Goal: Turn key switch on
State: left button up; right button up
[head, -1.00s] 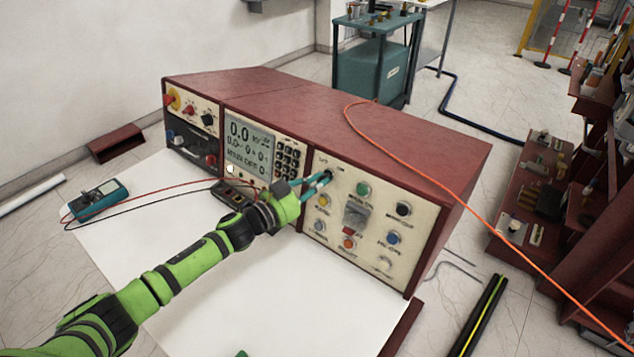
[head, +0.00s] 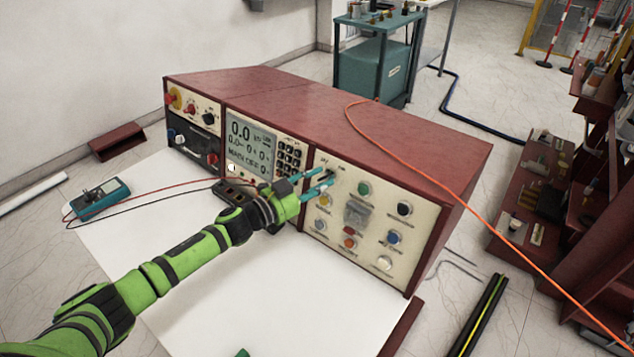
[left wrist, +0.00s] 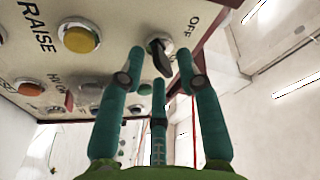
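The key switch (left wrist: 160,57) shows in the left wrist view as a dark handle on a round pale base, with the label OFF beside it. In the head view the key switch (head: 330,174) is small and partly behind my fingers, at the upper left of the cream control panel (head: 330,247). My left gripper (head: 318,182) is in front of it, its teal fingers spread and empty. In the left wrist view the fingers (left wrist: 155,72) stand apart around the handle's near end, with no clear contact. I cannot tell the handle's exact setting.
The panel belongs to a red console (head: 330,110) with a display (head: 250,147). Buttons such as a yellow one (left wrist: 80,38) sit close to the switch. An orange cable (head: 450,205) crosses the console top. A teal multimeter (head: 100,198) lies on the white tabletop (head: 270,300).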

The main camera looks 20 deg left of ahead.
pick_arm(q)
jog(key=v, duration=1.2)
dwell(0.6)
